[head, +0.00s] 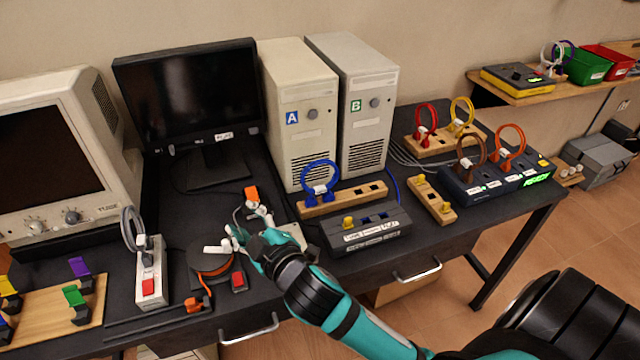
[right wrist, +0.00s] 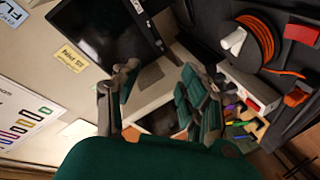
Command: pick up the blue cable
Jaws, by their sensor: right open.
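The blue cable (head: 320,172) is a loop standing upright in the wooden holder (head: 365,196), in front of the tower marked A. My right gripper (head: 244,224) is to the left of the holder, above the desk near an orange-handled tool, and apart from the cable. In the right wrist view its two fingers (right wrist: 160,92) are spread with nothing between them. The blue cable does not show in the right wrist view. My left gripper is in neither view.
Computer tower A (head: 298,112) and tower B (head: 357,102) stand behind the holder. A dark switch box (head: 366,230) sits in front of it. An orange cable reel (head: 211,262) lies left of my gripper, and a monitor (head: 191,99) stands behind.

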